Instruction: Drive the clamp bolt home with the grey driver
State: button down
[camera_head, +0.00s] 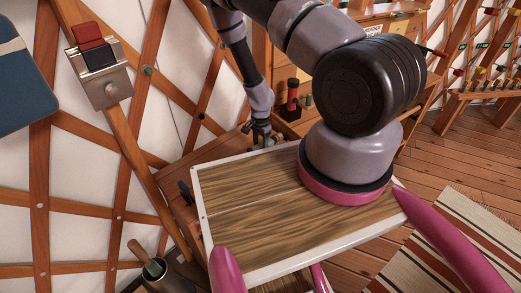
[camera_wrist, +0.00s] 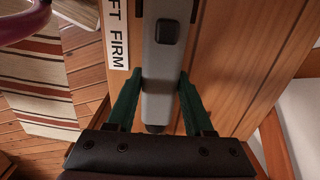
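In the wrist view, the two green fingers of my gripper (camera_wrist: 160,78) stand apart on either side of a grey bar with a black button (camera_wrist: 162,62). The bar's dark rounded end lies between them, near the palm. The fingertips are close to the bar's sides; whether they touch is unclear. This may be the grey driver, but I cannot confirm it. In the head view, my gripper (camera_head: 262,141) is small and low at the far edge of the wood-topped board, by the wooden bench (camera_head: 229,145). What it holds there cannot be made out. I cannot identify the clamp bolt.
A red-and-black upright object (camera_head: 292,95) stands just right of my gripper. A box with a red rocker (camera_head: 104,78) hangs on the lattice. A dark pot with a wooden handle (camera_head: 152,268) is lower left. A wooden panel carries a "FT FIRM" label (camera_wrist: 117,36). Racks (camera_head: 482,88) stand right.

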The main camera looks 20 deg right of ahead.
aim_at(260, 145)
jog(key=shift+r, duration=0.15)
notch_tip(260, 145, up, 10)
jog(key=shift+f, duration=0.15)
dwell(0.7)
dwell(0.6)
